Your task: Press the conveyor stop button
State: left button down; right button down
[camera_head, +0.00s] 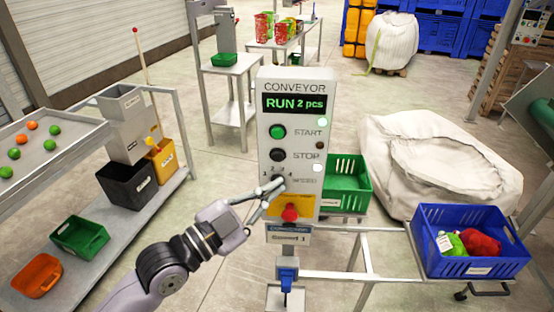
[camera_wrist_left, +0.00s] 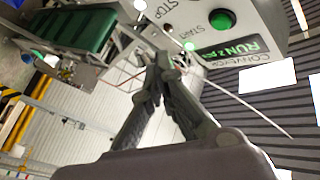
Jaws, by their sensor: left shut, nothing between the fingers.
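The conveyor control box (camera_head: 290,140) stands upright at the centre of the head view. Its display (camera_head: 295,104) reads "RUN 2 pcs". The black stop button (camera_head: 278,155) sits below the green start button (camera_head: 277,132). A speed knob and a red emergency button (camera_head: 290,213) on a yellow plate are lower down. My left gripper (camera_head: 276,188) is shut and empty, in front of the panel near the speed knob, below the stop button. In the left wrist view the shut fingers (camera_wrist_left: 163,62) point toward the box, with the green start button (camera_wrist_left: 222,19) above right. My right gripper is not in view.
A blue crate (camera_head: 470,262) with net-bagged items stands at the right on a metal frame. A green crate (camera_head: 345,185) is behind the box. A large white sack (camera_head: 385,140) lies behind right. A shelf with bins (camera_head: 80,238) stands at the left.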

aim_at(274, 164)
pick_arm(q)
jog(key=shift+w+d+b, duration=0.2)
jog(key=shift+w+b, duration=0.6)
jog(key=shift+w, duration=0.95)
jog(key=shift+w+d+b, duration=0.15)
jog(key=shift+w+b, duration=0.6)
jog(key=shift+w, duration=0.95)
jog(key=shift+w+b, duration=0.35)
jog(key=shift+w, duration=0.05)
jog(key=shift+w+b, duration=0.4)
jog(key=shift+w, duration=0.05)
jog(key=shift+s, duration=0.2)
jog(key=shift+s+p, duration=0.5)
jog(key=shift+s, duration=0.2)
